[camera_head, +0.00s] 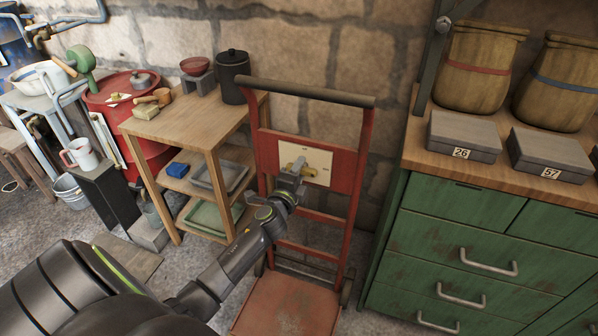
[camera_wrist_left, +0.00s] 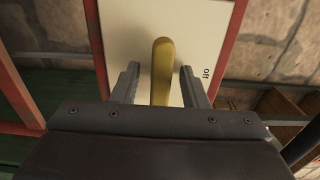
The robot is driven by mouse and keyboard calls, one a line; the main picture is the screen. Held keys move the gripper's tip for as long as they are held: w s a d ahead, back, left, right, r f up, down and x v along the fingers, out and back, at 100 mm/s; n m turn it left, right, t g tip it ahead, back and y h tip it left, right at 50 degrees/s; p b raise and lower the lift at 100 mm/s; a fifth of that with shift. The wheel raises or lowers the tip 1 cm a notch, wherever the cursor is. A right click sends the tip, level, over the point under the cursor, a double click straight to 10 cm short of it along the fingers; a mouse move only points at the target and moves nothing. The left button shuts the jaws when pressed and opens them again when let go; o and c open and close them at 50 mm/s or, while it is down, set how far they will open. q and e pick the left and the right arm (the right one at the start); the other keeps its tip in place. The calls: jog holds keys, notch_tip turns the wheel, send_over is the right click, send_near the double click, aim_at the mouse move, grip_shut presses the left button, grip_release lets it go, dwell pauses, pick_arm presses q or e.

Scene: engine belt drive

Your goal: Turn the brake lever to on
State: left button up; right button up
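The brake lever (camera_head: 297,164) is a yellow handle on a cream panel (camera_head: 318,157) fixed to the red hand truck. In the left wrist view the lever (camera_wrist_left: 162,70) stands between my left gripper's two fingers (camera_wrist_left: 160,86), with a gap on each side. The left gripper (camera_head: 297,172) is open and right in front of the panel, partly covering it in the head view. A small dark label, apparently "ON" and rotated, (camera_wrist_left: 207,72) is on the panel to the right of the lever. My right gripper is not in view.
The red hand truck (camera_head: 364,135) stands between a wooden side table (camera_head: 205,122) at left and a green drawer cabinet (camera_head: 465,235) at right. A dark lidded pot (camera_head: 233,78) is on the table. Boxes and sacks sit on the cabinet. A stone wall is behind.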

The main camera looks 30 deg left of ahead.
pick_arm(q)
jog(key=shift+s, duration=0.1)
jog(key=v, duration=1.7)
jog(key=shift+d, duration=0.1)
